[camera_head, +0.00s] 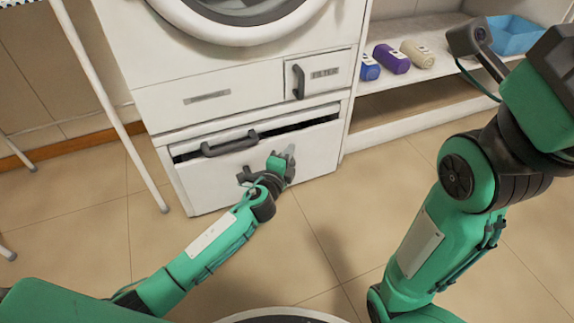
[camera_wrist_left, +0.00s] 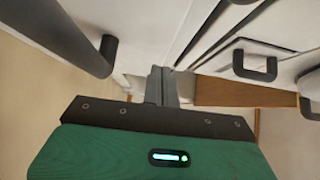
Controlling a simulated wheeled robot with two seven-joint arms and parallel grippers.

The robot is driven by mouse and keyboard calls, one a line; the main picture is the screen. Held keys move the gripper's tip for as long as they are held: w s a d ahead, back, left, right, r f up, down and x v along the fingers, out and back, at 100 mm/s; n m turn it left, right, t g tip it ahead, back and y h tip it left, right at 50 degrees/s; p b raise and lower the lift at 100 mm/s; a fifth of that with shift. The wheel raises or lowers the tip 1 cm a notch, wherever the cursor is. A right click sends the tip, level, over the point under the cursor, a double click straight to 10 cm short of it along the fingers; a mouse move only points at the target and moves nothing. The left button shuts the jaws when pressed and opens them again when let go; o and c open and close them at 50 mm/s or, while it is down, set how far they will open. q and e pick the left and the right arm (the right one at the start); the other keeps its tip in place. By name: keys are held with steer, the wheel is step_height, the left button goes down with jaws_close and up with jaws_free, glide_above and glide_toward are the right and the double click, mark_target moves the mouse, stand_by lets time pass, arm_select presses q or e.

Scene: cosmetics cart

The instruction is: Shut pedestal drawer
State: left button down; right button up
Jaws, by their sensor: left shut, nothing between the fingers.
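The pedestal drawer (camera_head: 215,185) is the low white drawer under the washing machine. It stands slightly open, with a dark gap along its top edge. Its dark bar handle (camera_head: 230,143) is on the upper left part of the front; a large dark bar, which looks like this handle, shows close up in the left wrist view (camera_wrist_left: 75,40). My left gripper (camera_head: 287,158) is at the right half of the drawer front, to the right of the handle. Its fingers (camera_wrist_left: 162,84) are shut and empty. I cannot tell whether they touch the front. My right gripper is out of view; only my right arm shows.
The washing machine (camera_head: 190,65) stands above, with a filter flap (camera_head: 322,75) and its dark handle (camera_head: 298,82). A white metal frame (camera_head: 95,85) stands left. The tiled floor ahead is clear.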

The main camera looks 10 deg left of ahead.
arm_select(q)
steer(key=shift+w+a, duration=0.65)
steer(key=shift+w, duration=0.3)
